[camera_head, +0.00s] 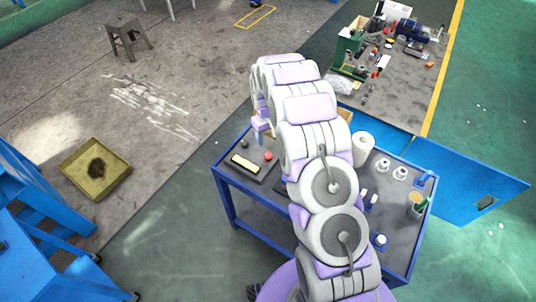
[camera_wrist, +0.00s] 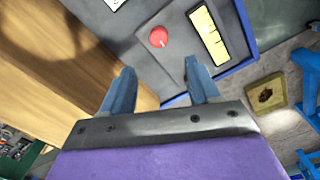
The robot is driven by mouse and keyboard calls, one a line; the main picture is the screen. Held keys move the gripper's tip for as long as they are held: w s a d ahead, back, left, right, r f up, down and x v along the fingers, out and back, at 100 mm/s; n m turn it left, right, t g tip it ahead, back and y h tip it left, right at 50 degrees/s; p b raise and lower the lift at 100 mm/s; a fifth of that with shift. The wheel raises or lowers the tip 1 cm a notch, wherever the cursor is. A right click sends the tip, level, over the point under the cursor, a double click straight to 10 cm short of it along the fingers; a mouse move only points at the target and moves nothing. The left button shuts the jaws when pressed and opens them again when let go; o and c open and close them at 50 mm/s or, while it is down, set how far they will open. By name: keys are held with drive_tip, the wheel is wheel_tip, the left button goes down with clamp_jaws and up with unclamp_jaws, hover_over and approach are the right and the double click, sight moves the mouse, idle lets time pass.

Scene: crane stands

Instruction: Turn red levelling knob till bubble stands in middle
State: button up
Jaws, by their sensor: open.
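The red levelling knob (camera_head: 268,156) sits on a dark plate at the left end of the blue table. In the wrist view the red knob (camera_wrist: 158,37) shows a pale mark on its face. The yellow bubble vial (camera_head: 245,163) lies beside it; in the wrist view the vial (camera_wrist: 208,35) has dark lines, but I cannot make out where the bubble stands. My gripper (camera_wrist: 160,82) is open and empty, its two blue fingers apart, with the knob beyond the fingertips. In the head view my arm hides part of the table.
The blue table (camera_head: 230,200) also holds a white roll (camera_head: 362,148), small white items and a cup on its right side. In the wrist view a wooden block (camera_wrist: 60,75) stands close at the left of my fingers. A yellow tray (camera_head: 95,168) lies on the floor.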

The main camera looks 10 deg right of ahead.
sight(268, 155)
drive_tip(key=f, duration=0.8)
drive_tip(key=f+b, duration=0.1)
drive_tip(key=f, duration=0.3)
drive_tip(key=shift+d, duration=0.25)
drive_tip(key=c, duration=1)
